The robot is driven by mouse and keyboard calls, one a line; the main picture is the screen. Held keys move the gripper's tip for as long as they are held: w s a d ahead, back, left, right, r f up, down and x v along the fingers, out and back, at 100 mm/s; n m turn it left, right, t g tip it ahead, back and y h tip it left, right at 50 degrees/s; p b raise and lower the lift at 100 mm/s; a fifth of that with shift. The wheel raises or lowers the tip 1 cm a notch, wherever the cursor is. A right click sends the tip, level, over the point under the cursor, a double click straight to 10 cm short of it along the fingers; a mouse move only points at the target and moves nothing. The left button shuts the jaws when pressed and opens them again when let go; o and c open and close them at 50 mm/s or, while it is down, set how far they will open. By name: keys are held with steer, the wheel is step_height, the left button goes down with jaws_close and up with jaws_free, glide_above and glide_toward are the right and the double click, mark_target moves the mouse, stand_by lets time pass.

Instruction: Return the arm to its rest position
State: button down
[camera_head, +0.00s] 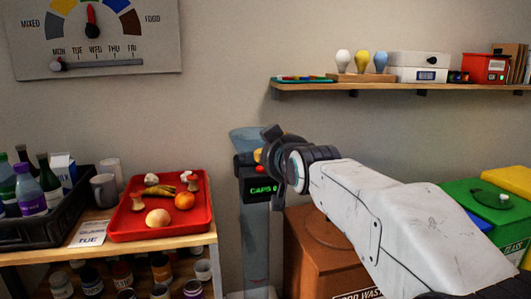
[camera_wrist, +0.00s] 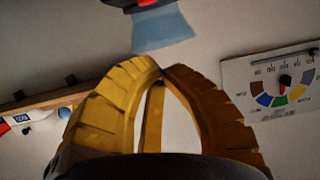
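My arm (camera_head: 385,205) reaches from the lower right up to the middle of the head view, in front of the wall. My gripper (camera_wrist: 160,72) shows in the wrist view with its yellow fingers curved together and their tips meeting. Nothing shows between them. In the head view only a bit of yellow finger shows beside the dark wrist, which hides most of the gripper. It is close to the top of a post with a blue-grey funnel (camera_head: 243,135) and a "CAPS 0" display (camera_head: 262,189). I cannot tell if they touch. The funnel also shows in the wrist view (camera_wrist: 162,30).
A red tray (camera_head: 140,233) of food scraps and a black crate (camera_head: 20,236) of bottles stand on the left table. A brown bin (camera_head: 305,235), a green bin (camera_head: 475,196) and a yellow bin stand right. A wall shelf (camera_head: 400,89) holds bulbs and boxes above my arm.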

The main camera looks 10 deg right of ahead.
steer(key=s+g+p, duration=1.1)
steer(key=s+p, duration=1.7)
steer(key=s, duration=0.5)
steer(key=shift+s+d+r+g, duration=0.15)
steer(key=shift+s+r+g, duration=0.2)
steer(key=shift+g, duration=0.05)
